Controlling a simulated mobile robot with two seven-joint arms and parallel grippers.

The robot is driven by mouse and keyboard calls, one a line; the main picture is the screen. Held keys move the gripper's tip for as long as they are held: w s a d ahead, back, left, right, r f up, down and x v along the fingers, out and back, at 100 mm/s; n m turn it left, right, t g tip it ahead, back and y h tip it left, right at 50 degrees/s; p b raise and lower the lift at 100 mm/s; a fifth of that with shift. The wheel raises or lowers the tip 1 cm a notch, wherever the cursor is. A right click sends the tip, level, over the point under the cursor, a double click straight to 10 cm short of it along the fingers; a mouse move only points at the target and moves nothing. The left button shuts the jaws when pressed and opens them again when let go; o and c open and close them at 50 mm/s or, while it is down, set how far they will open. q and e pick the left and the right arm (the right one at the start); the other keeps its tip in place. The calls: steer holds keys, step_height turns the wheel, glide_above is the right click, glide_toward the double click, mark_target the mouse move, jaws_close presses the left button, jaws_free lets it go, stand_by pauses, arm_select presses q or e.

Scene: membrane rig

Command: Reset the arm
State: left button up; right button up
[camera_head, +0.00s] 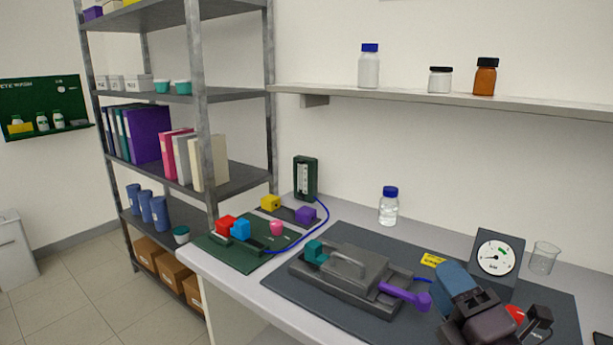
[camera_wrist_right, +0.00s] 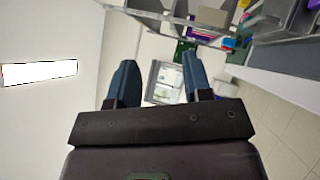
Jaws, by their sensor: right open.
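My right gripper (camera_head: 455,282) is at the lower right of the head view, in front of the pressure gauge, over the dark mat. In the right wrist view its blue fingers (camera_wrist_right: 160,76) stand apart with nothing between them. My left gripper is not in view. A grey membrane rig (camera_head: 350,272) sits on the dark mat (camera_head: 330,238). It has a teal block (camera_head: 315,252) at its left end and a purple lever (camera_head: 405,295) sticking out to the right, close to the right gripper.
A gauge (camera_head: 496,255) and a beaker (camera_head: 544,258) stand behind the right gripper. A clear bottle (camera_head: 388,207) stands at the back. A green mat (camera_head: 215,250) with coloured blocks lies left. A wall shelf (camera_head: 440,98) runs above; a metal rack (camera_head: 200,110) stands left.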

steer(key=s+d+f+m+g+h, duration=0.3)
steer(key=d+f+m+g+h, duration=0.1)
steer(key=f+m, duration=0.35)
steer(key=s+d+f+m+g+h, duration=0.3)
steer(key=f+m+h, duration=0.1)
steer(key=f+m, duration=0.4)
steer(key=s+f+m+g, duration=0.95)
steer(key=s+f, duration=0.35)
steer(key=s, duration=0.5)
steer(key=w+f+n+t+y+b, duration=0.1)
steer(key=w+f+t+b, duration=0.3)
steer(key=f, duration=1)
steer(key=w+n+t, duration=0.1)
steer(key=w+t, duration=0.2)
steer(key=w, duration=0.1)
steer(key=shift+f+y+b, duration=0.15)
steer(key=shift+y+b, duration=0.15)
steer(key=shift+s+d, duration=0.1)
